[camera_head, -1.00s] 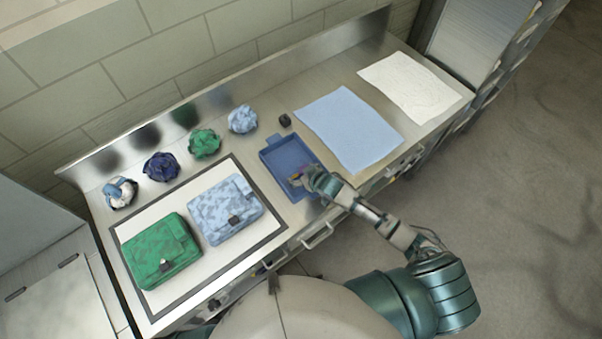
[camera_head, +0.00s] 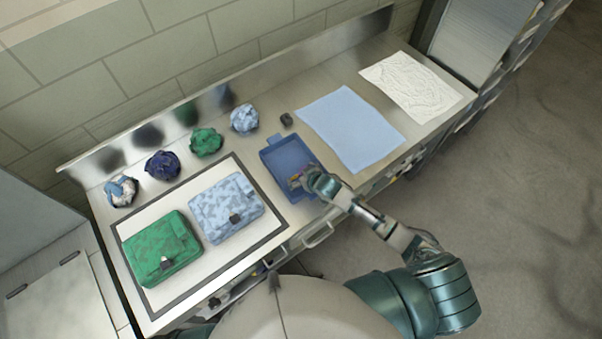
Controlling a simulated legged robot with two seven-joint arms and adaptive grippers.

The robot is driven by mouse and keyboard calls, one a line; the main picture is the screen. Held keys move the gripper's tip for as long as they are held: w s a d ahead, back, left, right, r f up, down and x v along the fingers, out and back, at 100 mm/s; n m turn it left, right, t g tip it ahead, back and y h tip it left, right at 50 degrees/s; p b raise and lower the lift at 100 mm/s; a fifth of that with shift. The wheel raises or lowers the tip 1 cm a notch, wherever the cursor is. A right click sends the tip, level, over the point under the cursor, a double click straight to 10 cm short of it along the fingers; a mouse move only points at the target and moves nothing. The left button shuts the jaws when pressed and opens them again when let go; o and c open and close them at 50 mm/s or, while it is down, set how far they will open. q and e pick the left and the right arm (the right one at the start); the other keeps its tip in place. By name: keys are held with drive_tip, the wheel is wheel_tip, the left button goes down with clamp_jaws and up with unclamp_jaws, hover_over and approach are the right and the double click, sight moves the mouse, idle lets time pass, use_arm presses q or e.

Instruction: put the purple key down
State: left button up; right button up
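My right gripper (camera_head: 308,181) is over the near right part of a blue tray (camera_head: 275,157), with its fingers pointing left. A small patch of purple and orange (camera_head: 295,182) shows at its fingertips, inside the tray's outline. The patch fits the purple key, but it is too small to make out a key shape. I cannot tell whether the fingers are closed on it or whether it rests on the tray floor. My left gripper is not in view.
Left of the tray, a framed white mat (camera_head: 137,217) bears a green bag (camera_head: 160,250) and a light blue bag (camera_head: 225,207). Several crumpled cloth bundles line the back. A small dark block (camera_head: 287,120) and a flat blue cloth (camera_head: 350,128) lie behind and right.

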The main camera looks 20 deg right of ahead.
drive_tip(key=shift+s+d+f, duration=0.3)
drive_tip(key=shift+s+f, duration=0.1)
drive_tip(key=shift+f, duration=0.15)
drive_tip(key=shift+r, duration=0.35)
drive_tip(key=v, duration=0.7)
drive_tip(key=w+r+v, duration=0.1)
drive_tip(key=v, duration=0.3)
drive_tip(key=shift+s+d+r+p, duration=0.1)
drive_tip(key=shift+s+p, duration=0.1)
drive_tip(key=shift+p, duration=0.15)
drive_tip(key=shift+s+r, duration=0.2)
drive_tip(key=shift+r, duration=0.05)
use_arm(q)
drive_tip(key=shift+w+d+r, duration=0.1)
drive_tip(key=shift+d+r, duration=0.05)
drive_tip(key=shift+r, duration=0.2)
